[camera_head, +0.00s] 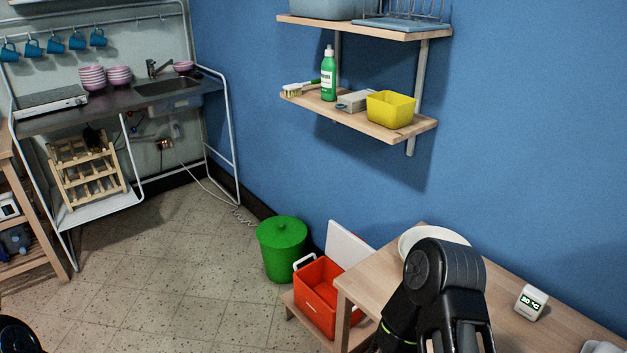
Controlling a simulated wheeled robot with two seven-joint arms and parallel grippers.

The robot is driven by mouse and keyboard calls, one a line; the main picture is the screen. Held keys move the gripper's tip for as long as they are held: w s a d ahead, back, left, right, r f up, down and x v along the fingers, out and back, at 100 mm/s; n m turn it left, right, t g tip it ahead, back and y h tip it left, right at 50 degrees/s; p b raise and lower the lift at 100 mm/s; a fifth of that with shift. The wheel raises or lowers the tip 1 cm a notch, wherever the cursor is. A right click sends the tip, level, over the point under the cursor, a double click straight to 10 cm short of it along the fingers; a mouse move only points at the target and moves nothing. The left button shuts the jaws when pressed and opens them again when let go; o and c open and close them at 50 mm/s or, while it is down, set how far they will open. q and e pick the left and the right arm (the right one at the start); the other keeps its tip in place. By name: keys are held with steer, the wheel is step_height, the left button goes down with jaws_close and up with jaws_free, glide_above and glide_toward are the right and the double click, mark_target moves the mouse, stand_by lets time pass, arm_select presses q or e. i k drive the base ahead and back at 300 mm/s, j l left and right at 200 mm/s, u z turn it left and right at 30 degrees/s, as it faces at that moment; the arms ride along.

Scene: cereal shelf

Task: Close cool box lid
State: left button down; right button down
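The cool box (313,304) is a red-orange box with a white handle at its left edge. It stands open on a low wooden stand, and its red inside shows. Its white lid (347,245) is raised and tilted up at the back of the box, near the blue wall. A wooden table corner and my black arm hide part of the box's right side. My black arm links show at the lower right, in front of the table. A small dark part of mine is at the lower left corner. Neither gripper's fingers are in view.
A green bin (282,249) stands just left of the cool box. A wooden table (510,301) with a white plate (412,240) and a small digital display (531,302) is at the right. Wall shelves (365,115) hang above. The tiled floor (190,270) at the left is clear.

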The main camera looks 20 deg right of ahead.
mark_target(347, 249)
steer(key=i, duration=1.75)
steer(key=z, duration=0.15)
steer(key=i, duration=0.05)
